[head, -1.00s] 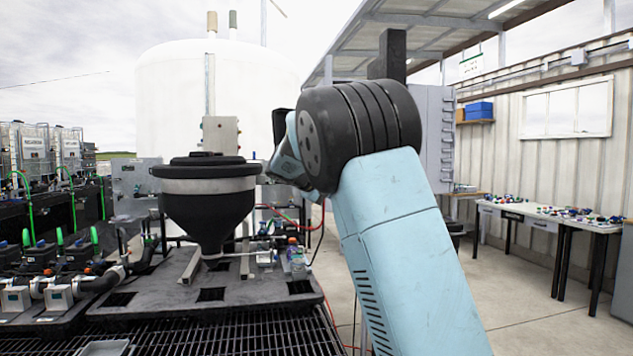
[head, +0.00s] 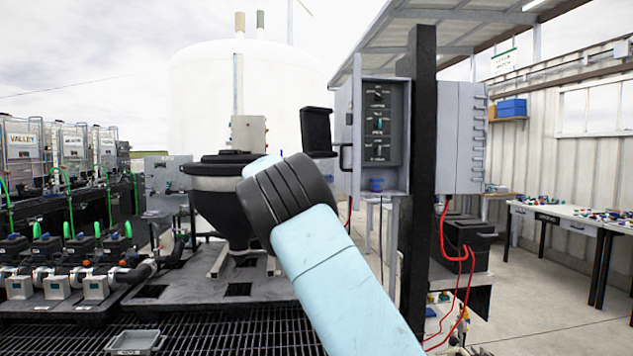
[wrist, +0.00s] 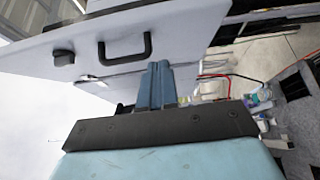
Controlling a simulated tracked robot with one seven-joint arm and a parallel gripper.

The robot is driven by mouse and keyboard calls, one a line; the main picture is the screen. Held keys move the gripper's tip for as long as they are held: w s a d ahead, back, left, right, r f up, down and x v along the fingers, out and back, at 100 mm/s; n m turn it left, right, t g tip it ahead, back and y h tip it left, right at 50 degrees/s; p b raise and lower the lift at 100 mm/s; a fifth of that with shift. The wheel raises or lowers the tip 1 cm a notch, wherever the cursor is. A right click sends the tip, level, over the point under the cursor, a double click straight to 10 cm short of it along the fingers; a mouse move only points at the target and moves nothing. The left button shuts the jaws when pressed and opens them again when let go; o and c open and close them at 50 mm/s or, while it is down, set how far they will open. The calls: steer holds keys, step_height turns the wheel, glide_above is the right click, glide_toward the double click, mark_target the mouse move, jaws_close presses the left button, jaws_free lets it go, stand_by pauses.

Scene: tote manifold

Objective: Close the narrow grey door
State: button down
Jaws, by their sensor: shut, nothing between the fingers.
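The narrow grey door (head: 344,110) stands open at the left side of a grey cabinet (head: 397,180) in the head view, seen almost edge-on with a black handle (head: 345,157). In the wrist view a grey door panel (wrist: 190,28) spans the top, with a black bar handle (wrist: 125,48) and a dark knob (wrist: 63,57). My gripper (wrist: 158,68) is shut and empty, its blue fingers just below the handle in that picture. Whether they touch the panel is unclear.
A black hopper (head: 222,205) is at the left, and red cables (head: 450,250) hang at the right.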

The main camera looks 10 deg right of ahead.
steer(key=w+d, duration=0.1)
steer(key=d, duration=0.7)
steer(key=shift+w+d, duration=0.2)
steer(key=shift+w, duration=0.1)
